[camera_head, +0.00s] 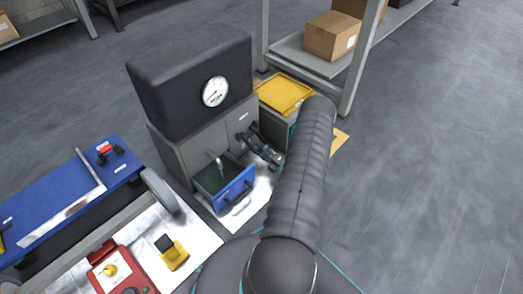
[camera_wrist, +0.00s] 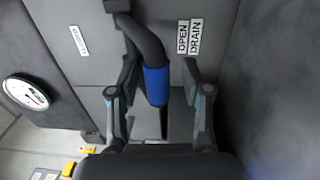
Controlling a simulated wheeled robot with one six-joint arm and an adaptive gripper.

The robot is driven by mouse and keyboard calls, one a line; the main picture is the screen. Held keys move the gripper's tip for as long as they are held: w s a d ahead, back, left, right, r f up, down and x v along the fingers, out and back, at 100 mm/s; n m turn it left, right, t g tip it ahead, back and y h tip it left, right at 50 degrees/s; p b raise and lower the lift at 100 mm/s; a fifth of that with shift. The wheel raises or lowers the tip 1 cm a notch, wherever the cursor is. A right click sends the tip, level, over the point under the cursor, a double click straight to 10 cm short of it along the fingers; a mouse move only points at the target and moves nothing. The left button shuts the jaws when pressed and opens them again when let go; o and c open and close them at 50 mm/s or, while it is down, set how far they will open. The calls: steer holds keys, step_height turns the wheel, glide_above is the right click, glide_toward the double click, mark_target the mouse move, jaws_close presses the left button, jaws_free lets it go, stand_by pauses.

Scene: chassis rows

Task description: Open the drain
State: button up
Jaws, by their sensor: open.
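A dark bent lever with a blue sleeve (camera_wrist: 156,86) stands out from the grey machine front in the wrist view. My gripper (camera_wrist: 157,78) is open, with one finger on each side of the blue sleeve and gaps visible on both sides. Its depth relative to the lever is hard to tell. In the head view my gripper (camera_head: 262,150) is at the machine's right front, and the lever is not clearly visible there.
The machine (camera_head: 190,75) carries a round gauge (camera_head: 215,92). A blue-fronted drawer (camera_head: 236,192) stands open below, left of my gripper. A yellow-lidded bin (camera_head: 284,93) is behind my arm. A blue bench (camera_head: 60,205) stands left; the floor at right is clear.

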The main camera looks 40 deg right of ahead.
steer(key=s, duration=0.8)
steer(key=s+d, duration=0.1)
steer(key=s, duration=0.3)
steer(key=shift+f, duration=0.35)
